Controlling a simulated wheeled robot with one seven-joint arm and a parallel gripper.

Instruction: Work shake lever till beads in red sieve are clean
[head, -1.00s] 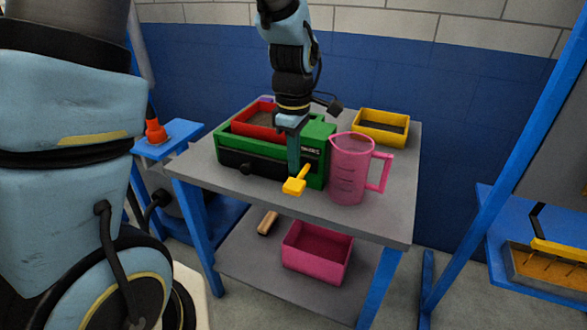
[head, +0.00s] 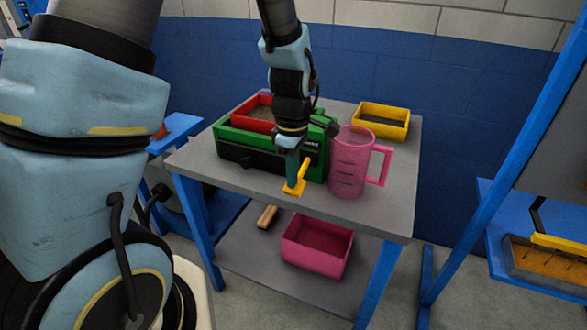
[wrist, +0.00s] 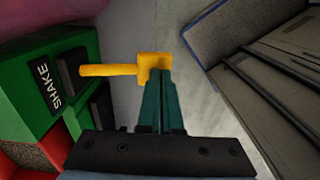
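The green shaker box (head: 232,137) stands on the grey table, and the wrist view shows its SHAKE label (wrist: 43,86). The red sieve (head: 243,123) sits in its top with brownish-grey contents partly hidden by my arm; I cannot tell how clean they are. The yellow shake lever (head: 304,172) sticks out from the box's front right, its wide end low; it also shows in the wrist view (wrist: 108,70). My gripper (head: 291,184) has its teal fingers (wrist: 161,75) together, tips against or just in front of the lever's wide end, which shows on both sides of them.
A pink measuring jug (head: 350,165) stands close to the right of the lever. A yellow tray (head: 383,128) is at the back right. A pink bin (head: 317,258) and a wooden-handled tool (head: 267,217) lie on the lower shelf. The table's front edge is just below the lever.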

